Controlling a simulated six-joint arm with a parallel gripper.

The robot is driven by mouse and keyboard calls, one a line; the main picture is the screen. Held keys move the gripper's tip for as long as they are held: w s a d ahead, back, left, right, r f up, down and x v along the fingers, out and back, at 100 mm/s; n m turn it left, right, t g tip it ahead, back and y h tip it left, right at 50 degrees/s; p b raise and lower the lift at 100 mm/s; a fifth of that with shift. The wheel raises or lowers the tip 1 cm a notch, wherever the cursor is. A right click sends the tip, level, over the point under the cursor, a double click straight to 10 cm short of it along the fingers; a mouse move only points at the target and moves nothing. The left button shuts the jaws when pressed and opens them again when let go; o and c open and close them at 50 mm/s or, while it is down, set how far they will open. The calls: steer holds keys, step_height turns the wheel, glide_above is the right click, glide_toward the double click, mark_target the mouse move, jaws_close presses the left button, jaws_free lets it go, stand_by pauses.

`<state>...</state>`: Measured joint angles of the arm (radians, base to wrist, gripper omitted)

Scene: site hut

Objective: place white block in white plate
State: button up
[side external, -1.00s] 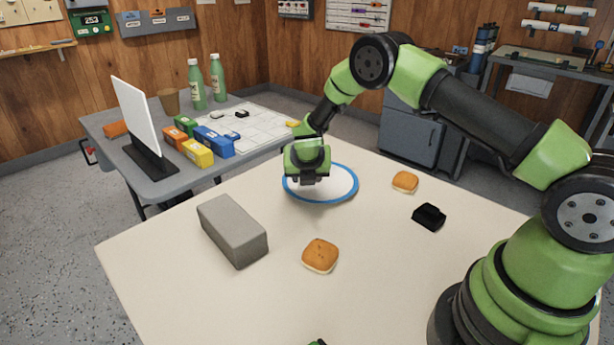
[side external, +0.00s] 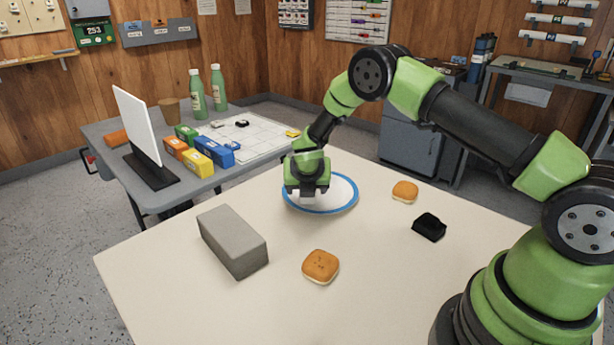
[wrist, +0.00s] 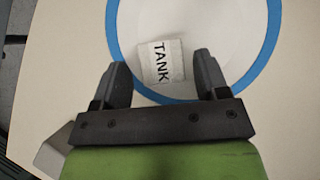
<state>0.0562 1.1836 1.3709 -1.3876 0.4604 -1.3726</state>
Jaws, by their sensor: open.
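The white plate with a blue rim (side external: 340,207) lies flat on the table; it also fills the top of the wrist view (wrist: 225,25). The white block (wrist: 160,62), marked TANK, shows inside the blue rim in the wrist view, at the near part of the plate. In the side view a small pale part of the block (side external: 308,199) shows below my gripper (side external: 307,193). In the wrist view my gripper (wrist: 159,68) is open, with one finger on each side of the block and a small gap at each. The hand hides part of the plate in the side view.
A grey brick (side external: 233,242) lies left of the plate. Two buns (side external: 320,266) (side external: 405,191) and a black object (side external: 429,227) lie on the table. A side table (side external: 150,205) behind holds a white panel, colored boxes and bottles.

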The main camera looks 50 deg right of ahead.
steer(key=s+a+r+m, duration=0.2)
steer(key=s+r+m, duration=0.3)
steer(key=r, duration=0.3)
steer(key=s+a+r+m+y, duration=0.1)
steer(key=s+r+m, duration=0.3)
steer(key=r, duration=0.3)
steer(key=s+a+r+m, duration=0.2)
steer(key=s+r+m, duration=0.3)
steer(key=r, duration=0.3)
steer(key=s+a+r+m+t+y, duration=0.1)
steer(key=s+a+r+m+y, duration=0.1)
steer(key=s+m, duration=0.6)
steer(key=s+a+r+m+t+y, duration=0.1)
steer(key=s+a+r+m+y, duration=0.2)
steer(key=s+m, duration=0.5)
steer(key=shift+a+m+y, duration=0.4)
steer(key=shift+a+m, duration=0.2)
steer(key=shift+a, duration=0.15)
